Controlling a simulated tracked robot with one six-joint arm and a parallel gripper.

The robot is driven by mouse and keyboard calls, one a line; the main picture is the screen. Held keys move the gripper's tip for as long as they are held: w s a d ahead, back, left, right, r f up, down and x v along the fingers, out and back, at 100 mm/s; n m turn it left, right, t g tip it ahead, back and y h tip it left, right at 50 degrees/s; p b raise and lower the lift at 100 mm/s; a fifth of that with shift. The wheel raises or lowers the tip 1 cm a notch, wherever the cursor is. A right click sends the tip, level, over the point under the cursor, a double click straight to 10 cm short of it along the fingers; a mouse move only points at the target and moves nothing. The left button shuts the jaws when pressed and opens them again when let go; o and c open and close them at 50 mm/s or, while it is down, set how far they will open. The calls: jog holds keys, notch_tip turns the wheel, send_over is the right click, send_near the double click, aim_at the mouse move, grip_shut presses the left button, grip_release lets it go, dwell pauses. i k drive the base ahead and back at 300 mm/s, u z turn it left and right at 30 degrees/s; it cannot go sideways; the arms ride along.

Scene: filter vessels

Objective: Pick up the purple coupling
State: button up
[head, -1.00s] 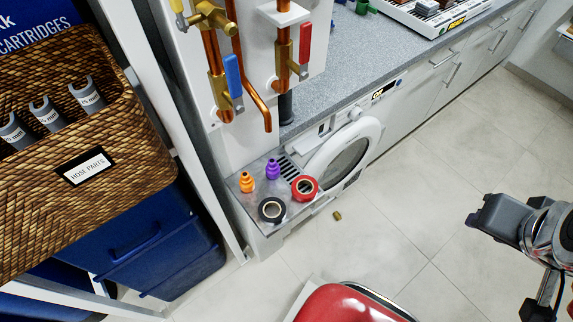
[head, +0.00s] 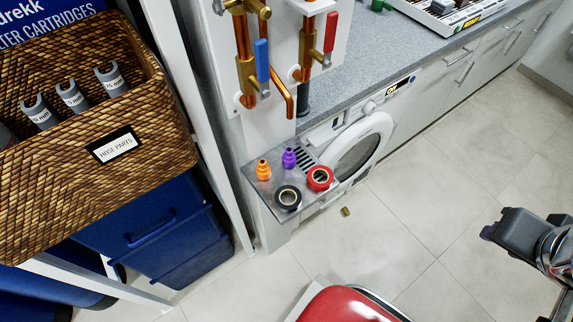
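The purple coupling (head: 289,158) stands upright on a small grey shelf (head: 263,188) in front of the washing machine. An orange coupling (head: 263,170) stands just left of it. A black tape roll (head: 288,197) and a red tape roll (head: 320,178) lie in front of it and to its right. Part of my arm shows at the right edge, far from the shelf. My gripper's fingertips are not clearly visible.
A wicker basket (head: 100,190) labelled hose parts and blue bins (head: 165,235) fill the left. Copper pipes with a blue lever (head: 262,60) and a red lever (head: 330,32) hang above the shelf. A small brass piece (head: 346,211) lies on the open tiled floor. A red rounded object (head: 350,305) is at the bottom.

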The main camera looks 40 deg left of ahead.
aim_at(289, 158)
jog(key=u, duration=0.05)
jog(key=k, duration=1.35)
jog(key=u, duration=1.75)
jog(key=i, duration=1)
